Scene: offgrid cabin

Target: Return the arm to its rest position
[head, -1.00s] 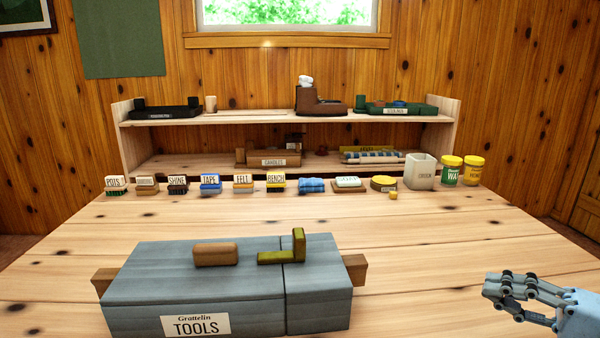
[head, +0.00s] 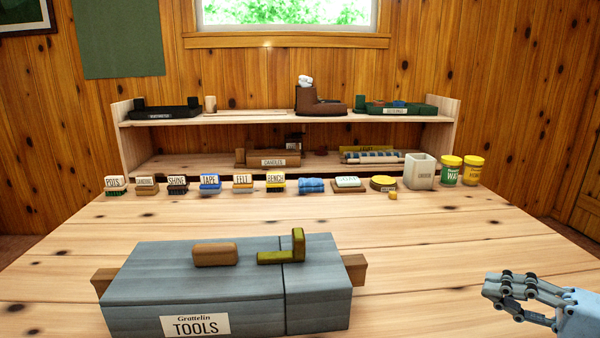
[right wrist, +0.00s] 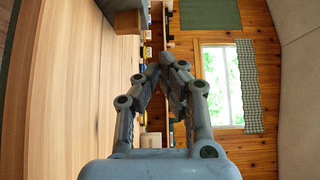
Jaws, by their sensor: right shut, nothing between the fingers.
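My right gripper (head: 488,291) is at the lower right of the head view, above the table and to the right of the grey toolbox. It is shut and empty, its fingers pointing left in the picture. In the right wrist view the same gripper (right wrist: 164,72) shows its two fingers meeting at the tips, with nothing between them. My left gripper is not in the head view.
A grey toolbox (head: 130,290) labelled TOOLS stands at the front of the wooden table (head: 420,260). A row of brushes, tins and a white pot (head: 420,172) lines the back, before a two-level shelf (head: 240,117). The table between is clear.

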